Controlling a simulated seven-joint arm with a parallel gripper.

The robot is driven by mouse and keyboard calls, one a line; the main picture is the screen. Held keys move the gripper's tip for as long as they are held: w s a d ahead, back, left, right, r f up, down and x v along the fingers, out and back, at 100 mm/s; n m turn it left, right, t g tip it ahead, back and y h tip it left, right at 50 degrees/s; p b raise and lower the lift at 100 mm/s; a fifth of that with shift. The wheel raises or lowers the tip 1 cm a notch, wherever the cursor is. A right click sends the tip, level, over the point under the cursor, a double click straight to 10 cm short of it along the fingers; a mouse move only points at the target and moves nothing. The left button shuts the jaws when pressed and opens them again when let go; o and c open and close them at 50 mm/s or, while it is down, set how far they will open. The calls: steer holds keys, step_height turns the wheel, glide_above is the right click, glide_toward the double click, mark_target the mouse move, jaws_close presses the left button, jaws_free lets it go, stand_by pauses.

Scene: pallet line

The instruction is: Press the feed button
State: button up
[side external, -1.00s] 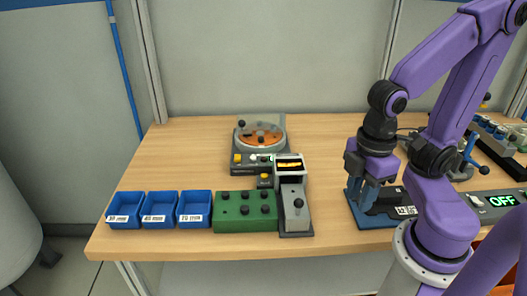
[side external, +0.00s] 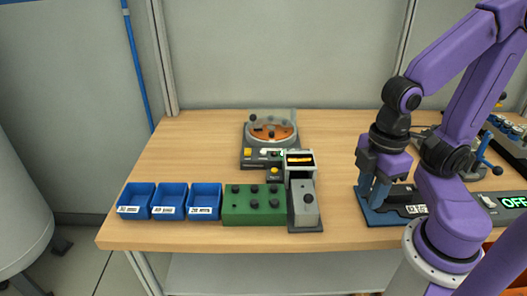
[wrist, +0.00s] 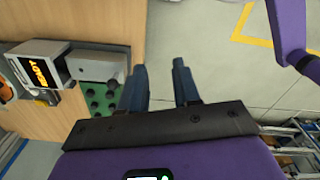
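A round feeder (side external: 270,130) with an orange bowl stands at the back middle of the table. Its front panel has a yellow button (side external: 248,152) and a pale button beside it. Another yellow button (side external: 274,171) sits on a small dark block in front of the feeder. I cannot read which one is the feed button. My gripper (side external: 372,196) is at the right, well away from these buttons, low over a blue base plate. In the wrist view its two blue fingers (wrist: 160,82) stand apart with nothing visible between them.
A grey unit with a lit display (side external: 300,160), reading READY in the wrist view (wrist: 39,73), stands beside the feeder. A green block with dark knobs (side external: 240,215) and several blue bins (side external: 170,200) line the front edge.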

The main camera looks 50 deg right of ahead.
steer(key=shift+c, duration=0.3)
jaws_close()
